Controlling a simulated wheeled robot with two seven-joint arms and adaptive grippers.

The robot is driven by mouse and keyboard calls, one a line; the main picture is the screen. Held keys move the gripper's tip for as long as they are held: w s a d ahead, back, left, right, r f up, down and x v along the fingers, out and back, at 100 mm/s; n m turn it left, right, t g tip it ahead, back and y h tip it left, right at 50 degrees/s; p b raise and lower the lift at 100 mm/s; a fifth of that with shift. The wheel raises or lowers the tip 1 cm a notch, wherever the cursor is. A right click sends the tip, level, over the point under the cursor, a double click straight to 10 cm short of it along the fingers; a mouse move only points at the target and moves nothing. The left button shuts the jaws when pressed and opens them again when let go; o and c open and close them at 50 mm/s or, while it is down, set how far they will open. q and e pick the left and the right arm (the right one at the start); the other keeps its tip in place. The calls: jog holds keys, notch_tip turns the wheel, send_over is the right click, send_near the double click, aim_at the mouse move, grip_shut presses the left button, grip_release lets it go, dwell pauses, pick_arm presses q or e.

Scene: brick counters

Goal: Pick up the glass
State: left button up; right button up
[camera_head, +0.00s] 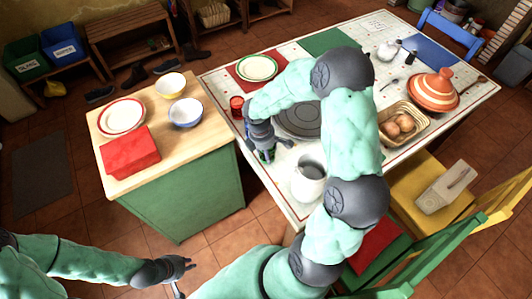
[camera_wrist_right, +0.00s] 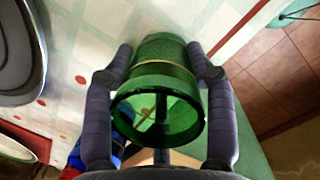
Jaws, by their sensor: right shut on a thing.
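The green glass (camera_wrist_right: 160,85) fills the middle of the right wrist view, its open rim toward the camera. My right gripper (camera_wrist_right: 161,58) has one dark finger on each side of the glass, shut on it. In the head view my right arm arches over the table, and its gripper (camera_head: 266,150) is near the table's left edge. Only a little green of the glass (camera_head: 269,156) shows there, mostly hidden by the gripper. I cannot tell whether the glass touches the table. My left gripper (camera_head: 186,276) is open and empty over the floor at the lower left.
The table (camera_head: 222,81) holds a red cup (camera_head: 237,107), a white jug (camera_head: 309,181), a dark round plate (camera_head: 298,119), a bread basket (camera_head: 402,124) and an orange tagine (camera_head: 434,92). A green counter (camera_head: 185,199) with plates, bowls and a red box (camera_head: 130,152) stands left.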

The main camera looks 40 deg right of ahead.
jog(key=shift+s, duration=0.15)
notch_tip(320, 180, up, 4)
jog(key=shift+f+p, duration=0.2)
jog(key=shift+p, duration=0.9)
jog(key=w+d+r+p, duration=0.1)
jog(key=w+r+p, duration=0.1)
jog(key=w+r, duration=0.2)
jog(key=w+r+p, duration=0.2)
jog(key=w+r, duration=0.3)
jog(key=w, duration=0.5)
jog(key=shift+d, duration=0.4)
